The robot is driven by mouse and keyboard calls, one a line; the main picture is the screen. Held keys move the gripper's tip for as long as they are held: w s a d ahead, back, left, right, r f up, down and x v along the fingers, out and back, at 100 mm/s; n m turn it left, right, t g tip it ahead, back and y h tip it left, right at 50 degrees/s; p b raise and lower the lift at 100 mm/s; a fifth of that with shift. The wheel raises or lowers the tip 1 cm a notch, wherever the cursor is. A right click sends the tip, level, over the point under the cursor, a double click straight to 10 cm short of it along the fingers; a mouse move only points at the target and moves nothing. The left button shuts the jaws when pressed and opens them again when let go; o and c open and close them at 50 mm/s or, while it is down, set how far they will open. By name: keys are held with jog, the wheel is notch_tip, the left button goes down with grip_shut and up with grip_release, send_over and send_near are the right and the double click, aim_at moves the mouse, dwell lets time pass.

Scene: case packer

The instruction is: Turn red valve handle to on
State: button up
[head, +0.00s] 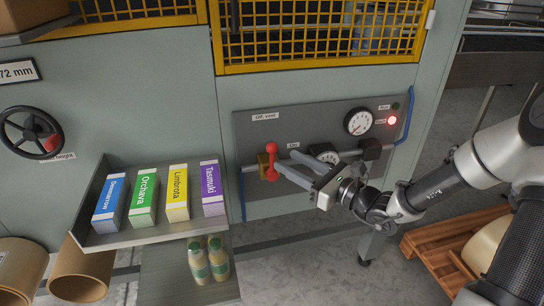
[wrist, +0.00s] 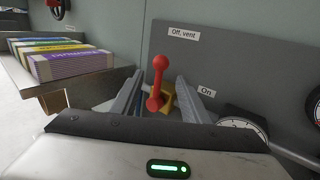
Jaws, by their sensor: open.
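The red valve handle (head: 271,161) is on the grey panel (head: 245,130), mounted on a yellow-brass valve body (head: 263,163). It stands nearly upright, its upper end toward the "Off, vent" label (head: 264,116). The "On" label (head: 293,146) is to its right. My gripper (head: 280,168) is open and reaches in from the right, fingertips close to the handle. In the wrist view the handle (wrist: 158,82) shows between the two spread fingers (wrist: 155,95). I cannot tell whether either finger touches it.
Two gauges (head: 358,121) (head: 326,153) and a black block (head: 372,149) sit right of the handle. A red lamp (head: 392,120) is lit. A tray (head: 150,236) with several coloured boxes juts out at left, with bottles (head: 208,260) below. A yellow mesh guard (head: 320,30) is above.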

aim_at(272, 153)
jog(key=b+x, duration=0.1)
jog(key=x, duration=0.6)
jog(key=shift+w+a, duration=0.1)
grip_shut()
